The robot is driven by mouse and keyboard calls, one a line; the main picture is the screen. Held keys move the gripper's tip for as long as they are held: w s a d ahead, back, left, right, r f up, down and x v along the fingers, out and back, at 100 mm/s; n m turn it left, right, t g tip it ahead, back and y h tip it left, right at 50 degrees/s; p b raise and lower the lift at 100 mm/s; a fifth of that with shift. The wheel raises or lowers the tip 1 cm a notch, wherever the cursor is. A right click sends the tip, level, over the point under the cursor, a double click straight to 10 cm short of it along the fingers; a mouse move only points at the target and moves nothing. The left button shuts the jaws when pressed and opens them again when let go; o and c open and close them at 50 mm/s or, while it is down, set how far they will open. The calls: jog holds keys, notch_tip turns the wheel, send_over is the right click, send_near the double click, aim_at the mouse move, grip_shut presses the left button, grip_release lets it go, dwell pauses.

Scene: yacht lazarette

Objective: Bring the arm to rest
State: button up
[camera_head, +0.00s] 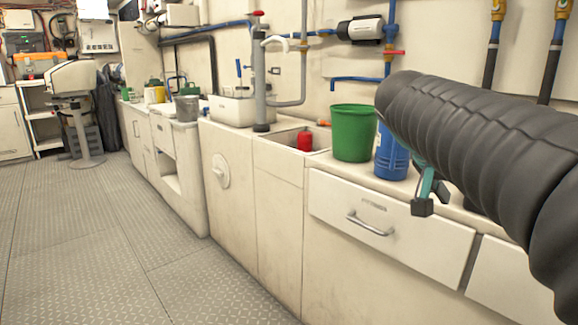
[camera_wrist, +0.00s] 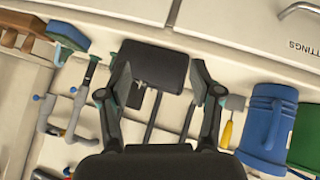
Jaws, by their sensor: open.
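My gripper (camera_wrist: 164,82) is open in the wrist view, with its two fingers spread apart. A dark block-shaped thing (camera_wrist: 155,62) shows between and beyond the fingers. I cannot tell how far it is from them, and nothing is visibly gripped. In the head view my arm, in a ribbed black sleeve, reaches in from the right over the counter. Only a teal finger part and a dark fingertip of the gripper show below it, in front of the drawer front; the rest is hidden.
A blue container (camera_head: 391,152) and green bucket (camera_head: 353,133) stand close left of my gripper. A red container (camera_head: 305,140) sits in a recess. A yellow-handled tool (camera_wrist: 227,132) and a blue-ended grey tool (camera_wrist: 75,110) lie near the gripper. The floor (camera_head: 110,230) is clear.

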jog(key=s+a+f+n+t+y+p, duration=0.2)
jog(key=s+a+f+n+y+p, duration=0.2)
jog(key=s+a+f+n+y, duration=0.4)
jog(key=s+a+f, duration=0.6)
jog(key=s+f, duration=0.1)
jog(key=f, duration=0.1)
jog(key=shift+n+t+p, duration=0.4)
jog(key=shift+s+a, duration=0.1)
